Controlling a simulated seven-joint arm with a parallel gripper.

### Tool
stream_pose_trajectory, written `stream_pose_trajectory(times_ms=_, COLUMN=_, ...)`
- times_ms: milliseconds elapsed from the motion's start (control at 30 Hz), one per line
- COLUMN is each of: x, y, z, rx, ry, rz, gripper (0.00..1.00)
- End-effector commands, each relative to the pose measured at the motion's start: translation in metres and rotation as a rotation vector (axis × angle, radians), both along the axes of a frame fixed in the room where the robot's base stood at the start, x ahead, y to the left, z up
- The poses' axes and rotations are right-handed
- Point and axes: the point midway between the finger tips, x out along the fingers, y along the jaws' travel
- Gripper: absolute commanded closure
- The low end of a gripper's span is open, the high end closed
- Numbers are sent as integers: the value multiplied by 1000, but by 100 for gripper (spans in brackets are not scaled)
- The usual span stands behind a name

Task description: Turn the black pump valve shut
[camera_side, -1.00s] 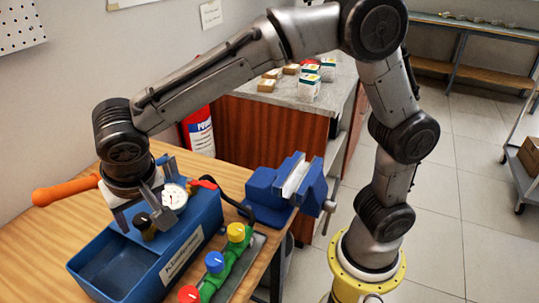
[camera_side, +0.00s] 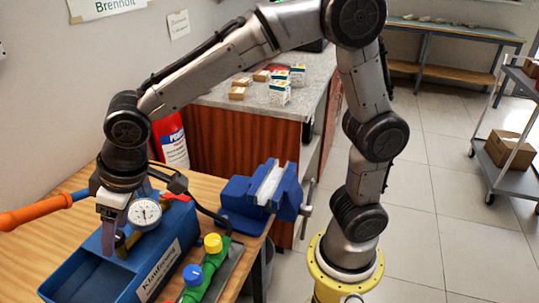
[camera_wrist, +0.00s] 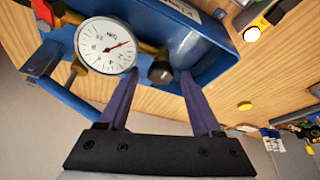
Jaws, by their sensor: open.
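The blue pump (camera_side: 170,262) stands on the wooden bench, with a white dial gauge (camera_side: 145,214) on brass fittings. In the wrist view the gauge (camera_wrist: 104,45) is left of the black valve knob (camera_wrist: 160,72), and the knob sits on a brass stem. My gripper (camera_wrist: 160,76) is open, with one purple-grey finger on each side of the knob in that picture. I cannot tell whether either finger touches it. In the side view my gripper (camera_side: 110,244) points down over the pump tank, close to the knob, which it partly hides.
An orange-gripped pump lever (camera_side: 40,211) sticks out to the left. A green manifold (camera_side: 212,265) with coloured knobs stands right of the pump. A blue vise (camera_side: 240,197) is at the bench's right edge. A red fire extinguisher (camera_side: 171,142) stands behind.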

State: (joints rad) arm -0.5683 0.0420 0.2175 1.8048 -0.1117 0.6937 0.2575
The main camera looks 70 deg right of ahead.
Motion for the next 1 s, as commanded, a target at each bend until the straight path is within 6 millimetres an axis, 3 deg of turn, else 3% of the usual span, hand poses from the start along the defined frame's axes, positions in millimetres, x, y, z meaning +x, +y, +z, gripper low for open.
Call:
stream_pose_trajectory(times_ms=933, x=4, y=-4, z=-1, rx=2, ry=2, rz=631, gripper=31)
stream_pose_trajectory(times_ms=1000, x=1, y=-9, z=16, rx=2, ry=-5, rz=628, gripper=31)
